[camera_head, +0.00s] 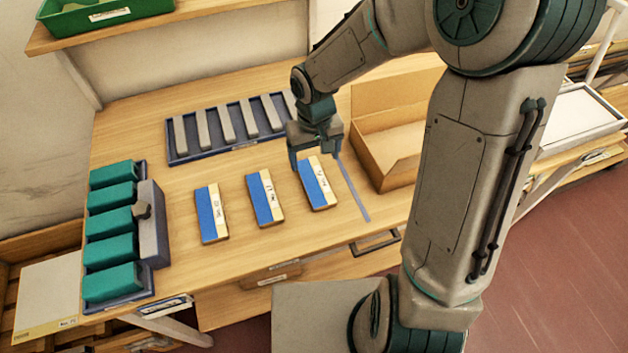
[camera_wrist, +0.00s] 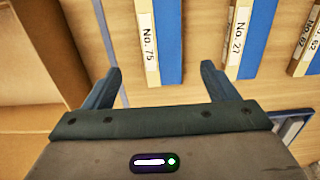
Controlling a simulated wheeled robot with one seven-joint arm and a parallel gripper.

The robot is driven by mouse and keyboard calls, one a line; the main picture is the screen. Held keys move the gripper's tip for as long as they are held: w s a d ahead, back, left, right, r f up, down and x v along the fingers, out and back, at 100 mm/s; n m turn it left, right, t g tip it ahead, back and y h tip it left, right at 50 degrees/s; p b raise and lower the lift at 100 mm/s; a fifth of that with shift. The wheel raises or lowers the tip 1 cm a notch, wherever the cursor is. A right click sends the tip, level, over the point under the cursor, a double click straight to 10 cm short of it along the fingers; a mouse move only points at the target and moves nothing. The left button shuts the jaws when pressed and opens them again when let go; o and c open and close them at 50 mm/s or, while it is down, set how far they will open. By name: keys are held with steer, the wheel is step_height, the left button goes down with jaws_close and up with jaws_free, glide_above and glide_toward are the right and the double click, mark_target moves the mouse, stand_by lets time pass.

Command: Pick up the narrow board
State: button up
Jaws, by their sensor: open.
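Three blue-and-cream boards lie side by side on the wooden table: left (camera_head: 211,213), middle (camera_head: 265,198) and right (camera_head: 317,183). They look much alike in width, so I cannot tell which is the narrow one. In the wrist view their labels read No. 75 (camera_wrist: 167,40), No. 27 (camera_wrist: 257,40) and, at the edge, a partly cut-off number (camera_wrist: 312,45). My gripper (camera_head: 316,158) is open and empty at the far end of the right board. In the wrist view the near end of No. 75 lies between my fingertips (camera_wrist: 160,74), apparently untouched.
A blue tray (camera_head: 178,158) of grey bars lies behind the boards. A holder (camera_head: 153,230) with several teal blocks stands at left. An open cardboard box (camera_head: 395,150) is at right, with a thin blue-grey strip (camera_head: 354,190) between it and the boards.

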mark_target(314, 180)
steer(key=shift+s+a+f, duration=0.1)
steer(key=shift+s+f, duration=0.05)
steer(key=shift+f, duration=1.8)
steer(key=shift+s+f, duration=0.1)
steer(key=shift+f, duration=1.8)
steer(key=c, duration=1.1)
